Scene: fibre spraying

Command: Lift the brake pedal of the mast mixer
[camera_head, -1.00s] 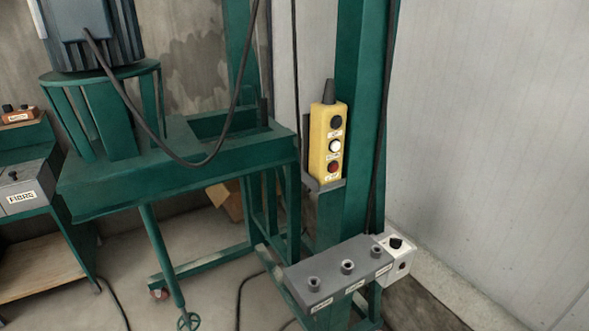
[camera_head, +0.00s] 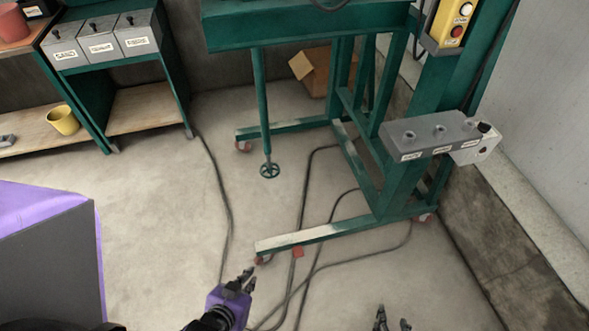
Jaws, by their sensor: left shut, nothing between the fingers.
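The green mast mixer (camera_head: 310,28) stands in the upper middle on a low wheeled base. A small red piece (camera_head: 297,252), which looks like the brake pedal, sticks out from the near side of the base's front leg (camera_head: 318,235). It is too small to tell its tilt. My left gripper (camera_head: 246,276) is shut and empty, below and left of the red piece and apart from it in the picture. My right gripper (camera_head: 392,321) shows only its fingertips at the bottom edge. They are spread apart with nothing between them.
Dark cables (camera_head: 305,205) cross the floor around the base. A grey button box (camera_head: 432,138) juts out from the mast. A bench (camera_head: 140,112) with labelled boxes and a yellow bucket (camera_head: 63,120) stand left. A cardboard box (camera_head: 312,72) lies behind. Floor (camera_head: 150,230) is clear at left centre.

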